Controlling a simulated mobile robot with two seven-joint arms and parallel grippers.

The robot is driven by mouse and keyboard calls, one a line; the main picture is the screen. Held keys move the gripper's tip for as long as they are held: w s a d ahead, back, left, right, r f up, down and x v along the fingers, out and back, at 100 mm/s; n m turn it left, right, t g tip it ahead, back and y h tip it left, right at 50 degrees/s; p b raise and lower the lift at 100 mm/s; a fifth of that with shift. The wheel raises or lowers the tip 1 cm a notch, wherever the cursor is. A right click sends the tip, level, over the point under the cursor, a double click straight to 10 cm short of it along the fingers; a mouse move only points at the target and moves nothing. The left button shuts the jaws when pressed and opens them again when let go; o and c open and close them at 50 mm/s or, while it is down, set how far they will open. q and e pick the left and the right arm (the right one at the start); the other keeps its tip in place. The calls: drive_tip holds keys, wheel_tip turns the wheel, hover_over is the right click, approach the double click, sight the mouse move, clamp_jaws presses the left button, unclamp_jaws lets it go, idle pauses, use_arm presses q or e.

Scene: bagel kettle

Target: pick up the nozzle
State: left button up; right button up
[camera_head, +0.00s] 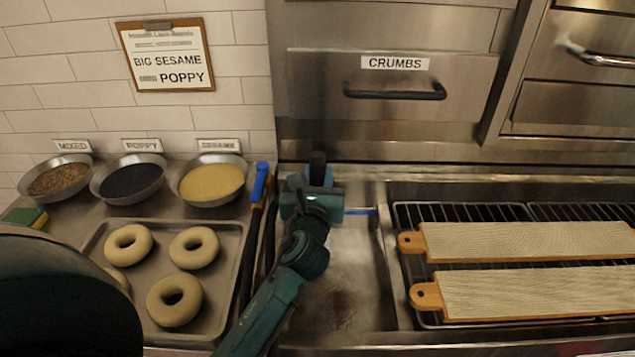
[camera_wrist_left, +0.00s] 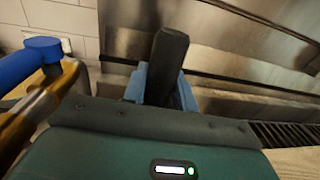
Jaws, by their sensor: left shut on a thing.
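My left gripper (camera_head: 316,184) is in the middle of the head view, above the far end of the steel sink basin. It is shut on a black, rounded, bar-shaped piece, which I take to be the nozzle (camera_head: 318,163). The nozzle sticks up past the fingers, and its lower part is hidden by the gripper. In the left wrist view the black nozzle (camera_wrist_left: 167,62) leans slightly between the blue fingers of the left gripper (camera_wrist_left: 163,88). My right gripper is not in view.
A blue-headed tool (camera_head: 261,182) and dark hoses or handles stand left of my arm. A tray (camera_head: 236,245) of bagels and seed bowls are further left. Two wooden boards (camera_head: 540,242) lie on a rack at the right. A steel drawer front (camera_head: 390,122) rises behind.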

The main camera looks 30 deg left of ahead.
sight(318, 154)
use_arm(q)
clamp_jaws()
drive_tip(key=shift+r, duration=0.1)
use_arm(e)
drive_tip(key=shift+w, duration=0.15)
